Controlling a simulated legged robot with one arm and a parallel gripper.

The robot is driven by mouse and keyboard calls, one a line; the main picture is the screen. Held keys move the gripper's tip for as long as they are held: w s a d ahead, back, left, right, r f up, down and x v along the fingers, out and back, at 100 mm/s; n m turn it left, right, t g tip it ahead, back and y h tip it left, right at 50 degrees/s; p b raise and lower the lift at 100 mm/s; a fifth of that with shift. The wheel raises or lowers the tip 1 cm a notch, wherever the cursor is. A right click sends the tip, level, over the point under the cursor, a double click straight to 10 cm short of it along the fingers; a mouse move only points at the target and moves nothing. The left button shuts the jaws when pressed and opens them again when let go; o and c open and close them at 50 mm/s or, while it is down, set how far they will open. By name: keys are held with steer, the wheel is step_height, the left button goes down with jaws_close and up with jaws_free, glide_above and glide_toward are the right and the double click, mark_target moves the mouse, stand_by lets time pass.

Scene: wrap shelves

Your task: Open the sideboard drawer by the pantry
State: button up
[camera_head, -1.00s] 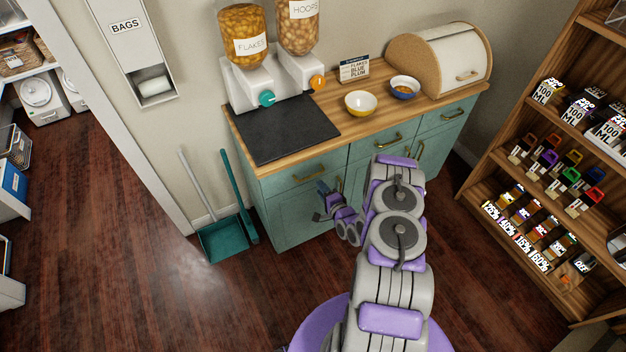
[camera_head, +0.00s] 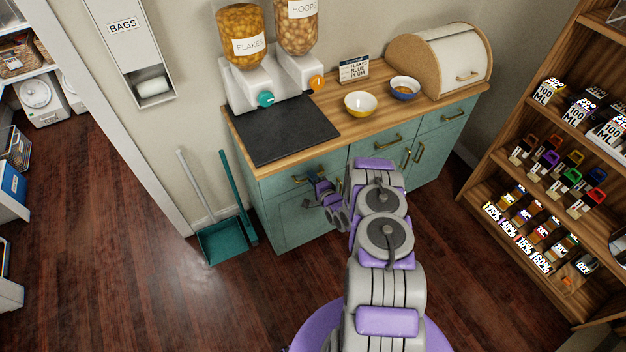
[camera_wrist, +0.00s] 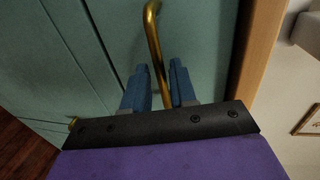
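The teal sideboard (camera_head: 288,222) stands against the wall with a wooden top. Its leftmost drawer (camera_head: 276,184), nearest the doorway at left, is closed, and my gripper (camera_head: 316,178) is at its front by the brass handle. In the wrist view the brass drawer handle (camera_wrist: 153,38) runs down between the two blue fingers of my gripper (camera_wrist: 160,88). The fingers are apart, with a gap on each side of the handle. Other drawers with brass handles (camera_head: 388,142) to the right are closed.
A teal dustpan (camera_head: 222,240) and broom lean at the sideboard's left end. Cereal dispensers, a dark mat (camera_head: 285,135), two bowls and a bread box (camera_head: 440,62) stand on top. A wooden shelf (camera_head: 480,185) with small goods is at right.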

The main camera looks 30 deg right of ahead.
jaws_close()
steer(key=shift+s+f, duration=0.1)
steer(key=shift+s, duration=0.05)
stand_by(0.9)
